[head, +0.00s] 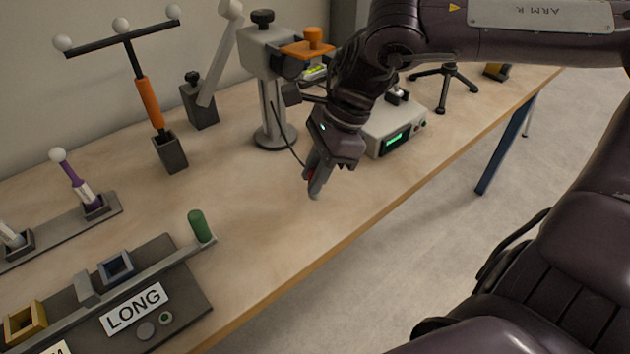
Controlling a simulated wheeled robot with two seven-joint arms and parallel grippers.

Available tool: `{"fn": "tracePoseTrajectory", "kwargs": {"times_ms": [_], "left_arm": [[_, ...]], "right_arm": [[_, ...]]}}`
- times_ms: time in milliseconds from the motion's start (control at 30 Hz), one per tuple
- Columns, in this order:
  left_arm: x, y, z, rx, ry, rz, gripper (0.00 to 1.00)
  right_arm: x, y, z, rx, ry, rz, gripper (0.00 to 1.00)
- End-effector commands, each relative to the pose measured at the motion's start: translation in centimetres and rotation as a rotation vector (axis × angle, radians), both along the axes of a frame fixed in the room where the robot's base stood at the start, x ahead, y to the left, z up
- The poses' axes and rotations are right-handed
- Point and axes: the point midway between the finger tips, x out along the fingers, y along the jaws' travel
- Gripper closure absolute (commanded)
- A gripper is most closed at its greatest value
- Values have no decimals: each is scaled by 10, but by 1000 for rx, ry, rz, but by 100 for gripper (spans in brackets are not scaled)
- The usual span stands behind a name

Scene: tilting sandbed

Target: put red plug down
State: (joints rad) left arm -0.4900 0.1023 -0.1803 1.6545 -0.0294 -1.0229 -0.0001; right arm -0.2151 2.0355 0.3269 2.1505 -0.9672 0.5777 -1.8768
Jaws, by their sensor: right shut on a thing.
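The red plug (310,174) shows only as a small red patch between the fingers of my right gripper (315,188); the rest of it is hidden by the fingers. My right gripper is shut on it and points down over the middle of the wooden table. I cannot tell whether the plug touches the tabletop. My left gripper is not in view.
A grey board with a LONG label (136,308), a green plug (199,225) and square frames lies at the lower left. A grey stand (270,110) and a box with a green display (392,132) stand behind my gripper. The table (262,215) is clear left of it.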

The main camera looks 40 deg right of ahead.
Motion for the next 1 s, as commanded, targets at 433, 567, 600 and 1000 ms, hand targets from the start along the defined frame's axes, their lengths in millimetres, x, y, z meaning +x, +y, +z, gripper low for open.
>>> {"fn": "tracePoseTrajectory", "kwargs": {"times_ms": [433,567,600,1000], "left_arm": [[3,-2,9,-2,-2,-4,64],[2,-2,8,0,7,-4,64],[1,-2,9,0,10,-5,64],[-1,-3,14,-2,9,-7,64]], "right_arm": [[0,0,-22,1,-2,1,100],[0,0,-23,1,-2,1,100],[0,0,-24,1,-2,1,100],[0,0,-23,1,-1,1,57]]}}
